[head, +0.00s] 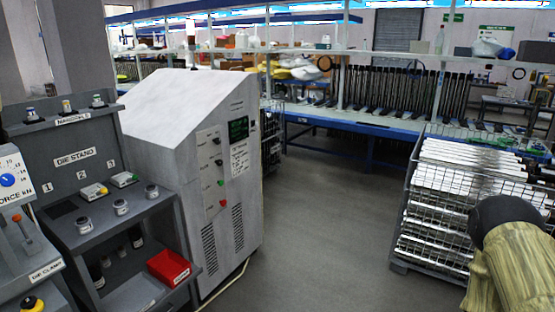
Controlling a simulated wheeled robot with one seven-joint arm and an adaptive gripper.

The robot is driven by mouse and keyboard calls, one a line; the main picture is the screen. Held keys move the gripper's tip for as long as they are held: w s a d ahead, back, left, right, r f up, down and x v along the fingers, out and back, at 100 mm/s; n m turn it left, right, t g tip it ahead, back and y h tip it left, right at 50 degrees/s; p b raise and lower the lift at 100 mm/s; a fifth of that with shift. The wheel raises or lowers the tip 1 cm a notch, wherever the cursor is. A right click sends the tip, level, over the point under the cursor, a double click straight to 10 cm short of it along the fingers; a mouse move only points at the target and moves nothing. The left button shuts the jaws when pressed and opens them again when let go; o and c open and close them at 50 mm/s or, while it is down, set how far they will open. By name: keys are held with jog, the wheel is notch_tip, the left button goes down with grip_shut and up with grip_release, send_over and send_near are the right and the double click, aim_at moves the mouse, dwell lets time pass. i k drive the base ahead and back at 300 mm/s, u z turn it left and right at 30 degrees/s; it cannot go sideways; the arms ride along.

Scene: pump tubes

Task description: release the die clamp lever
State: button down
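A lever with a red-orange knob (16,218) stands on the grey machine at the far left edge of the head view. Its stem leans down to the right, above a label reading DIE CLAMP (46,270). The machine is partly cut off by the picture edge. I cannot tell from this view whether the clamp is locked or loose.
A force gauge (9,180) sits above the lever, and a yellow-black button (33,303) below it. Right of it stand a grey die stand (82,180) with a red bin (168,267) and a white cabinet (181,118). A wire crate of tubes (403,240) stands right; the floor between is clear.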

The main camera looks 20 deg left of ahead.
aim_at(16, 217)
jog(key=u, duration=0.8)
jog(key=i, duration=0.95)
jog(key=u, duration=1.35)
jog(key=i, duration=0.45)
jog(key=u, duration=0.35)
